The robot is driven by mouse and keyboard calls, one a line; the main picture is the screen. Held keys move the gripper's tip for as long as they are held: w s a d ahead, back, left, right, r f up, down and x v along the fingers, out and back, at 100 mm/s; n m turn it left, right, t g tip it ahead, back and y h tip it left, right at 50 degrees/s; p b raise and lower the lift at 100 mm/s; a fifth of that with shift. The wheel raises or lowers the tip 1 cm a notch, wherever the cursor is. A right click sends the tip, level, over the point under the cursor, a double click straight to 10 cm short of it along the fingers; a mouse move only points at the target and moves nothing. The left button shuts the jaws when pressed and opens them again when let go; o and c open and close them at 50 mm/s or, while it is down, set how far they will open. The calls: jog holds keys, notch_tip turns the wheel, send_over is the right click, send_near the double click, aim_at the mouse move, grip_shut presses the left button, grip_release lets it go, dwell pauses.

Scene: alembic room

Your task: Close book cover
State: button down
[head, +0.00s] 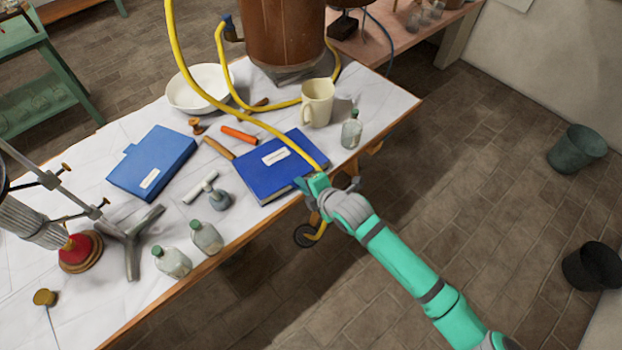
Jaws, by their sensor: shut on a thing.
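A blue book (290,152) with a white label lies near the table's right front edge, with its cover lying over the pages as far as I can see. My gripper (313,186) is at the book's near right corner, at the table edge. The exact contact between the fingers and the cover is too small to make out. A yellow hose (245,117) crosses over the book and passes right by the gripper.
A cream mug (317,102) and a small glass bottle (352,129) stand just behind the book. Floor right of the table is clear near my arm.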

jog(key=shift+d+f, duration=0.1)
jog(key=shift+f, duration=0.35)
jog(key=c, duration=2)
grip_release()
jog(key=shift+r, duration=0.1)
jog(key=v, duration=1)
jog(key=shift+s+d+r, duration=0.15)
jog(key=shift+s+d, duration=0.05)
jog(key=shift+s, duration=0.1)
